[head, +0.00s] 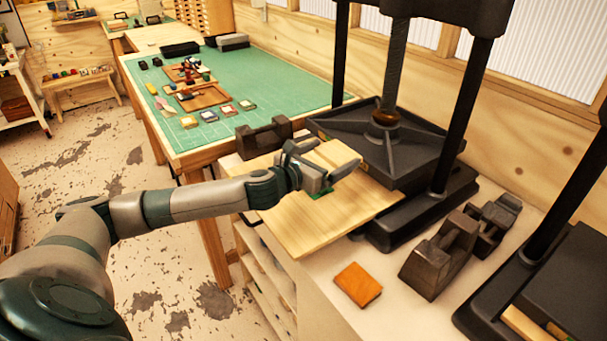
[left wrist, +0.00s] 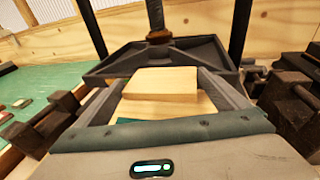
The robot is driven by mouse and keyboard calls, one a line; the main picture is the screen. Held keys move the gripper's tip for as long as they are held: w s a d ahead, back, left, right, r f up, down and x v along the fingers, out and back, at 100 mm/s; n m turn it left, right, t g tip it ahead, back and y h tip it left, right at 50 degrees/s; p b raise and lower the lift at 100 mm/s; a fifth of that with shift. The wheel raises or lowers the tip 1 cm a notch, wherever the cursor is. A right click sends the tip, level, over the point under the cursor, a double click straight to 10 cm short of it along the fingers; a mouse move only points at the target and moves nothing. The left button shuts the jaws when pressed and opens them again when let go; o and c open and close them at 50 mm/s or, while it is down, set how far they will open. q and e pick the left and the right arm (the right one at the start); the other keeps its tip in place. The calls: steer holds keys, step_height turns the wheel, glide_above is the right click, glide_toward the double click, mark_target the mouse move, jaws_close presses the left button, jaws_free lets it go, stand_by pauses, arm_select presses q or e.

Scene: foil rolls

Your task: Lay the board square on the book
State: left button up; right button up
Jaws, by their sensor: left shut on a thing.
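My left gripper (head: 335,172) reaches in over the counter beside the black press. In the left wrist view its two fingers (left wrist: 160,92) are on either side of a pale wooden board (left wrist: 160,82), and it is shut on this board. A wider pale wooden panel (head: 310,232) lies below the gripper in the head view. A small green patch (head: 322,193) shows just under the gripper, and green also shows below the board in the left wrist view (left wrist: 122,119). It may be the book, mostly hidden. I cannot tell whether board and green thing touch. My right gripper is not in view.
The black press (head: 395,145) stands close behind the gripper, with upright posts. An orange book-like block (head: 357,285) lies on the counter at the front. Dark tape dispensers (head: 440,255) stand to the right. A green mat (head: 275,82) covers the table behind.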

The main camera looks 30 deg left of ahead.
arm_select(q)
steer(key=a+f, duration=0.1)
steer(key=a, duration=0.1)
steer(key=s+a+f, duration=0.1)
steer(key=a+f, duration=0.1)
steer(key=a, duration=0.1)
steer(key=a+f+p, duration=0.1)
steer(key=a, duration=0.1)
steer(key=shift+s+a+f, duration=0.2)
steer(key=shift+s+f, duration=0.05)
steer(key=shift+s, duration=0.15)
steer(key=shift+f, duration=0.1)
steer(key=shift+f+p, duration=0.45)
steer(key=shift+f, duration=1.45)
steer(key=shift+f, duration=0.15)
steer(key=o, duration=0.8)
steer(key=shift+c, duration=0.2)
